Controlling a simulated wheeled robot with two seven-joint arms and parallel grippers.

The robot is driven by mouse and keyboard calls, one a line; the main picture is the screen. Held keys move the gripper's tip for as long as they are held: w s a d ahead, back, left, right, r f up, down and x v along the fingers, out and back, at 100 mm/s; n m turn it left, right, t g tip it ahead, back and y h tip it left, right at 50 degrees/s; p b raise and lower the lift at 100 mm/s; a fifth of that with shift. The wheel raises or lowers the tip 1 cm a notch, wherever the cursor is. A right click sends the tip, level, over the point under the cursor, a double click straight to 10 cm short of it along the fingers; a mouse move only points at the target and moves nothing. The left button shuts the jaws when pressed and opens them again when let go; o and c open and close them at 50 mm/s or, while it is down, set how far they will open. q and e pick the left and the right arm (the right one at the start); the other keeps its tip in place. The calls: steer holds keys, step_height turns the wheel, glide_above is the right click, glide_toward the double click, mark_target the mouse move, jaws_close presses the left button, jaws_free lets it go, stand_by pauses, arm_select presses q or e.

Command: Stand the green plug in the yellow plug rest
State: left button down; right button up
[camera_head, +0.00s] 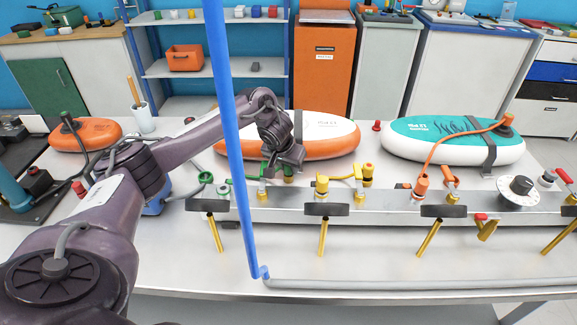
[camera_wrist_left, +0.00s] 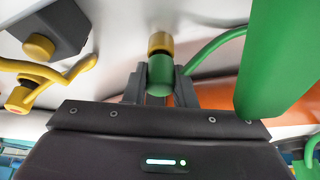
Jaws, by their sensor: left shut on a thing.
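My left gripper (camera_head: 287,168) is shut on the green plug (camera_wrist_left: 160,75), just above the metal rail. The plug's green body is between the two fingers and its gold end (camera_wrist_left: 160,43) sticks out beyond them. In the head view the plug (camera_head: 288,171) is partly hidden by the gripper. Yellow fittings stand to its right: one over a gold pipe (camera_head: 322,185) and an upright yellow piece (camera_head: 368,169). I cannot tell for sure which is the yellow plug rest. The wrist view shows a yellow knob (camera_wrist_left: 39,47) on a grey block. My right gripper is not in view.
A blue upright pole (camera_head: 230,130) stands close to the gripper's left. The metal rail (camera_head: 390,205) carries several valves. A white-and-orange board (camera_head: 330,135) lies behind the gripper, a teal board (camera_head: 410,140) further right. A green hose (camera_wrist_left: 215,45) runs beside the plug.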

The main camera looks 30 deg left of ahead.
arm_select(q)
steer(key=shift+f, duration=0.1)
steer(key=c, duration=1.2)
jaws_free()
steer(key=shift+r, duration=0.25)
steer(key=p+v, duration=0.2)
steer(key=v, duration=0.9)
steer(key=shift+s+r+p, duration=0.25)
steer(key=shift+r+p, duration=0.05)
steer(key=shift+p, duration=0.05)
